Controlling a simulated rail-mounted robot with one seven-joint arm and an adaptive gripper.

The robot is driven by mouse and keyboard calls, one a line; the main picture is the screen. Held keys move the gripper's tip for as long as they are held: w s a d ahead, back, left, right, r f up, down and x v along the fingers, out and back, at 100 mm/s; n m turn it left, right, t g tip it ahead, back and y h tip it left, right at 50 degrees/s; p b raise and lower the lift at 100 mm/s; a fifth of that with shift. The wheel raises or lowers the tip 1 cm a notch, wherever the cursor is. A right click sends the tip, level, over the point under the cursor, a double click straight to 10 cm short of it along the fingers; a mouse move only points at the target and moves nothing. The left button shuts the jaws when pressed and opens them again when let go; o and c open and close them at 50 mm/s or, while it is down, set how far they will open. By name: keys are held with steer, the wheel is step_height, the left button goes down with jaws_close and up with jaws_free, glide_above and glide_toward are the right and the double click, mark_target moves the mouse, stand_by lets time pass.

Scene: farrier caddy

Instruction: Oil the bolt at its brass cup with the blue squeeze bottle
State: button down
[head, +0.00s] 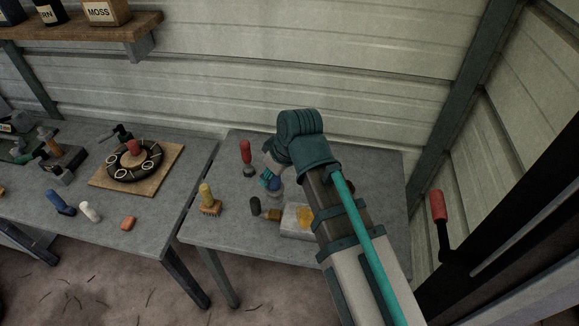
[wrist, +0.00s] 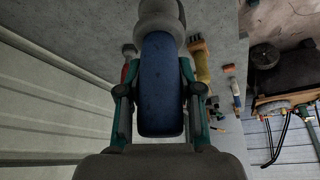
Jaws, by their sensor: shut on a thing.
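My gripper (head: 271,181) is over the right-hand table, at the far side of a block there. In the wrist view its two fingers (wrist: 160,100) are shut on a blue bottle (wrist: 161,85), one on each side. A rounded grey part shows beyond the blue body. In the head view only a little of the blue bottle (head: 275,185) shows, close to the tabletop; I cannot tell whether it touches it. A dark lever with a red grip (head: 438,206) stands on the dark frame at right; I cannot tell whether it belongs to the bolt. I cannot make out the brass cup.
The right table (head: 225,240) holds a red-handled tool (head: 246,160), a yellow-handled brush (head: 207,199), a dark-ended tool (head: 257,207) and a pale block (head: 296,220). The left table (head: 140,235) holds a board with a dark ring (head: 133,162) and small tools. A corrugated wall stands behind.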

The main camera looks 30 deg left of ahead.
mark_target(271, 193)
steer(key=shift+s+a+n+g, duration=0.15)
steer(key=shift+a+n+g, duration=0.2)
steer(key=shift+n, duration=0.55)
steer(key=shift+d, duration=0.15)
steer(key=shift+r, duration=0.1)
steer(key=shift+f+b, duration=1.6)
steer(key=shift+f, duration=1.95)
steer(key=shift+f, duration=0.55)
steer(key=shift+r, duration=0.15)
steer(key=shift+r+p, duration=2.35)
steer(key=shift+r, duration=1.05)
